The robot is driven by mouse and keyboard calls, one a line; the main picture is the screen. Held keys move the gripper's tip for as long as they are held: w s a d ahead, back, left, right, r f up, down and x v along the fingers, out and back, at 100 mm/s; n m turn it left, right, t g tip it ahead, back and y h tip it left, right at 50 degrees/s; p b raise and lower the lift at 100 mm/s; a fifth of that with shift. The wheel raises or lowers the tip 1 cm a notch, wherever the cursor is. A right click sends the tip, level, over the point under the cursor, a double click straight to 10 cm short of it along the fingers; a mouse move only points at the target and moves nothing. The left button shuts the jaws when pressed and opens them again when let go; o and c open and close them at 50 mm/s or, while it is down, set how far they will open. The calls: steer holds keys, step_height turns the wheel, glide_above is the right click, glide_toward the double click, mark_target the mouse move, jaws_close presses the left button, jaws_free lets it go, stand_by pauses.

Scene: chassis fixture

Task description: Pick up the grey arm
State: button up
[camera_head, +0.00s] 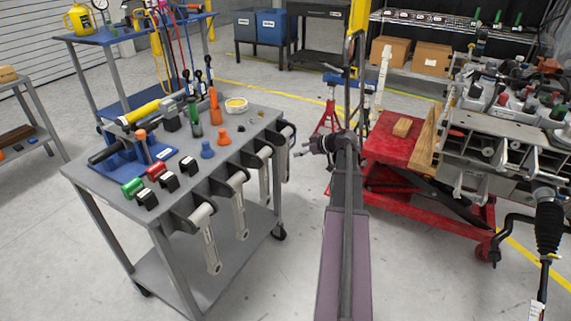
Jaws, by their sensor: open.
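Several light grey arms hang along the front right edge of the grey cart. The nearest grey arm (209,242) hangs lowest in the picture, a second grey arm (239,207) hangs behind it, and a third grey arm (265,176) is farther back. Another at the far corner is partly hidden in shadow. Which one the task means cannot be told. My gripper (303,150) is open and empty, to the right of the farthest arms and apart from them in the picture.
The grey cart (255,148) carries coloured bottles, orange cones, small black, red and green parts and a blue holder. A red lift table (388,148) with a chassis stands to the right.

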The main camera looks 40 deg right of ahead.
mark_target(288, 153)
steer(key=shift+b+x, duration=0.3)
steer(key=shift+x, duration=0.75)
steer(key=shift+w, duration=0.1)
steer(key=b+x, duration=0.2)
steer(key=x, duration=0.1)
steer(key=shift+w+a+f, duration=0.1)
steer(key=shift+a+f, duration=0.1)
steer(key=shift+f, duration=0.05)
steer(key=shift+x, duration=0.8)
steer(key=shift+r, duration=0.15)
jaws_close()
